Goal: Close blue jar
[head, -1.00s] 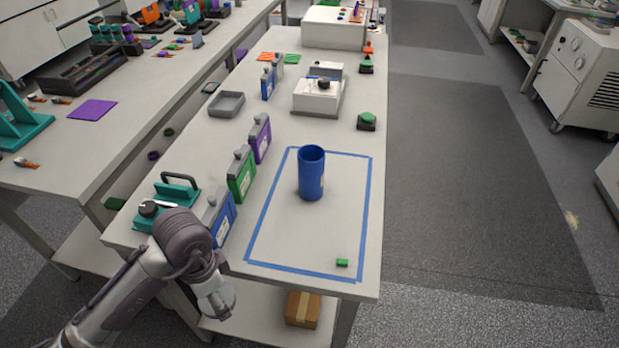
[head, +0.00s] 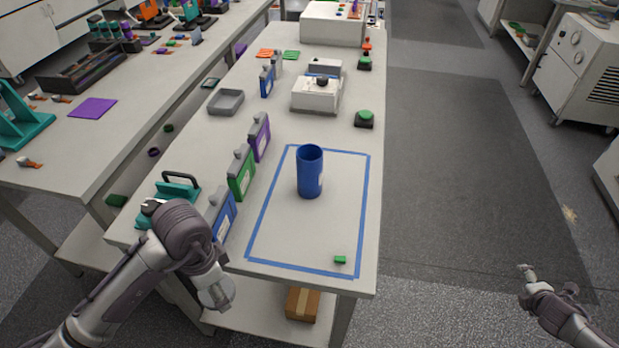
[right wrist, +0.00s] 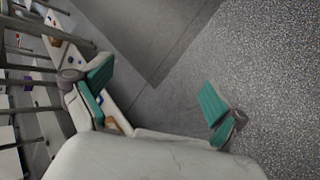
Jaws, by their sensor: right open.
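The blue jar (head: 310,172) stands upright inside the blue tape rectangle on the table. Its top is open and no lid is on it. I see no loose blue lid in these views. My right gripper (head: 527,276) is over the floor to the right of the table, well away from the jar. In the right wrist view my right gripper (right wrist: 155,92) is open, with teal pads wide apart and nothing between them.
A small green block (head: 340,259) lies near the front edge of the taped area. Blue, green (head: 241,173) and purple (head: 259,138) containers stand left of the tape. A white device (head: 316,94) and grey tray (head: 225,102) are farther back.

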